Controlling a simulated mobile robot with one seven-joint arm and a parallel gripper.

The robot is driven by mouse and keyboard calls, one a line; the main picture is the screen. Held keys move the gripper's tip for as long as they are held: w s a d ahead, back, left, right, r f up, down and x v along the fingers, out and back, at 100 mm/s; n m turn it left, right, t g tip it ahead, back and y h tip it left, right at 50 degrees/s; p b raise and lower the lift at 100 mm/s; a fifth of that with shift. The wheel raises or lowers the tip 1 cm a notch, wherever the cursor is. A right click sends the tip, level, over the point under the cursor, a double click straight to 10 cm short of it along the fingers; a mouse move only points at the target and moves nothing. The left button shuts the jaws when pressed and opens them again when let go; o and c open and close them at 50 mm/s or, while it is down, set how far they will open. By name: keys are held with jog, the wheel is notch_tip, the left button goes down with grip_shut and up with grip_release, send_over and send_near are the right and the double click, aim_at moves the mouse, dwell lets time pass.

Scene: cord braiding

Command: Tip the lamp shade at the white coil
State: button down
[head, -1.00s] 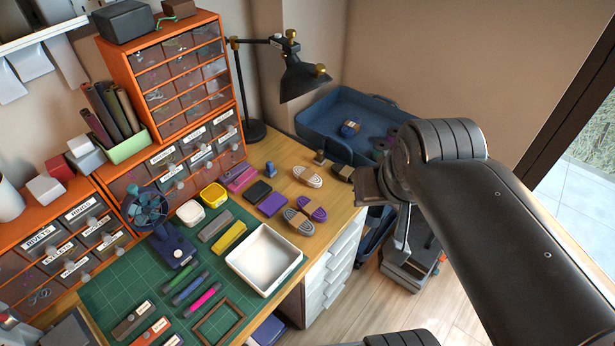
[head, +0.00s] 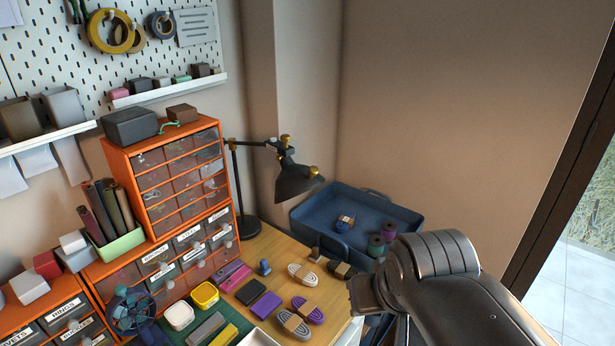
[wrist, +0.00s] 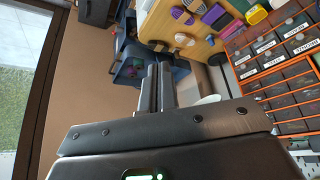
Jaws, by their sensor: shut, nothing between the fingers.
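The black lamp shade (head: 297,182) hangs from its jointed arm at the back corner of the bench. Its opening faces down and to the right, towards the blue tray. The white coil (head: 303,275), an oval cord bundle with a tan band, lies on the wood in front of the lamp. It seems to show in the wrist view (wrist: 185,40). My gripper (wrist: 159,67) is shut and empty, in the air apart from the coil. A pale shape behind the fingers in the wrist view is unclear.
Purple (head: 308,310) and grey (head: 294,324) coils lie nearer the front. The blue tray (head: 405,217) holds spools behind my arm. Orange drawer cabinets (head: 150,215) stand left of the lamp. Open air lies between the lamp shade and my arm.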

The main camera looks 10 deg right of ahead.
jog(key=c, duration=1.9)
grip_release()
jog(key=shift+w+a+f, duration=0.1)
jog(key=shift+a, duration=0.1)
jog(key=o, duration=0.6)
jog(key=w+a+m+y, duration=0.1)
jog(key=m, duration=0.1)
jog(key=w+a+f+m+g+y, duration=0.1)
jog(key=a+m+y, duration=0.1)
jog(key=w+a+m+g+y, duration=0.1)
jog(key=w+a+m+y, duration=0.1)
jog(key=shift+w+f+m, duration=0.1)
jog(key=shift+f+m, duration=0.05)
jog(key=shift+m, duration=0.25)
jog(key=w+m+y, duration=0.1)
jog(key=w+m, duration=0.1)
jog(key=w+a+r+m+y, duration=0.1)
jog(key=w+m+y, duration=0.1)
jog(key=w+a+m+y, duration=0.1)
jog(key=w+m, duration=0.1)
jog(key=shift+w+r, duration=0.35)
jog(key=m+t+y, duration=0.4)
jog(key=m+t, duration=0.5)
jog(key=m, duration=0.5)
send_near(314, 168)
jog(key=x, duration=1)
jog(key=shift+a+f, duration=0.1)
jog(key=shift+f, duration=0.2)
jog(key=shift+c, duration=0.2)
grip_shut()
